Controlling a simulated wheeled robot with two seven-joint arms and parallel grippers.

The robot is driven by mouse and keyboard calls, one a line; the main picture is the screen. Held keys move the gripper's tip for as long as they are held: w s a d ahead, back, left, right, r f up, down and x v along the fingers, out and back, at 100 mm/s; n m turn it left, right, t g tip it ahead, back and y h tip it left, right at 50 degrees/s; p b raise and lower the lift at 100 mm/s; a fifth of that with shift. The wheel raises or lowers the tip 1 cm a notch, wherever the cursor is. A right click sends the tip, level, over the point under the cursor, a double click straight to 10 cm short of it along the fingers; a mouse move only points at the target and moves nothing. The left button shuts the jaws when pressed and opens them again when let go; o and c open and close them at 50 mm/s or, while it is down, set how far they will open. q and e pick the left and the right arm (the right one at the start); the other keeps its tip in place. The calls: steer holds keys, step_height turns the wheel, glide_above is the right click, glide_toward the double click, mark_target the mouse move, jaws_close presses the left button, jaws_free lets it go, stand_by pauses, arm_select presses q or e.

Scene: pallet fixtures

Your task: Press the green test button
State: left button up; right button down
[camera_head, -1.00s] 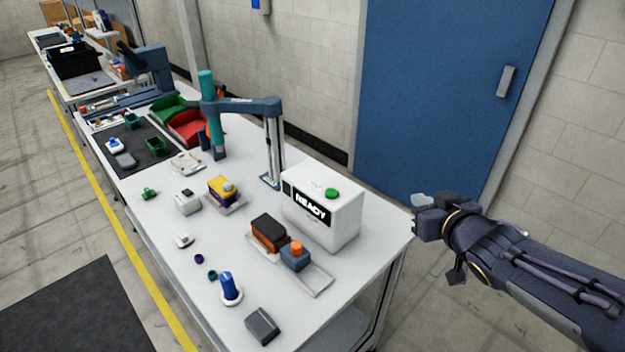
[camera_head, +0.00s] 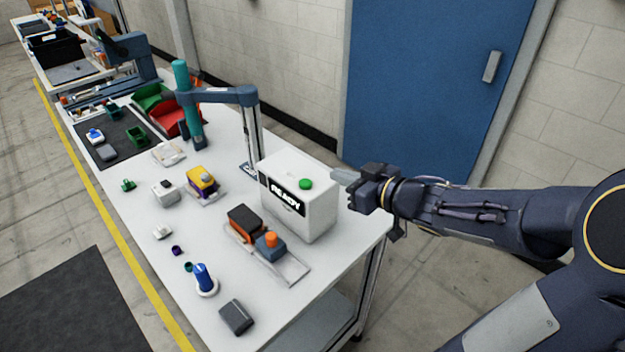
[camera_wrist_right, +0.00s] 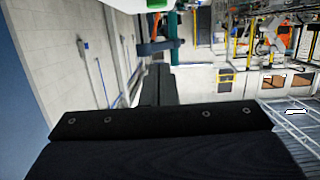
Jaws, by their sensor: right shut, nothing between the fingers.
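The green test button (camera_head: 306,184) is a round cap on top of a white box (camera_head: 312,217). The box stands near the right end of the white table, and its dark front panel reads READY. My right gripper (camera_head: 338,175) comes in from the right. It is shut and empty, with its fingertips just right of the button in the head view and apart from it. My left gripper is not in view.
A jointed arm stand with a teal post (camera_head: 186,100) rises behind the box. An orange-topped block (camera_head: 271,245) in a tray, a blue knob-like part (camera_head: 204,280) and a grey block (camera_head: 236,317) lie in front. A blue door (camera_head: 440,80) is behind.

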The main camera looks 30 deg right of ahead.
steer(key=b, duration=0.1)
glide_above(313, 191)
step_height(313, 191, down, 2)
steer(key=shift+f, duration=0.2)
step_height(313, 191, down, 2)
steer(key=shift+w+f, duration=0.1)
steer(key=shift+f, duration=0.85)
steer(key=shift+b, duration=0.35)
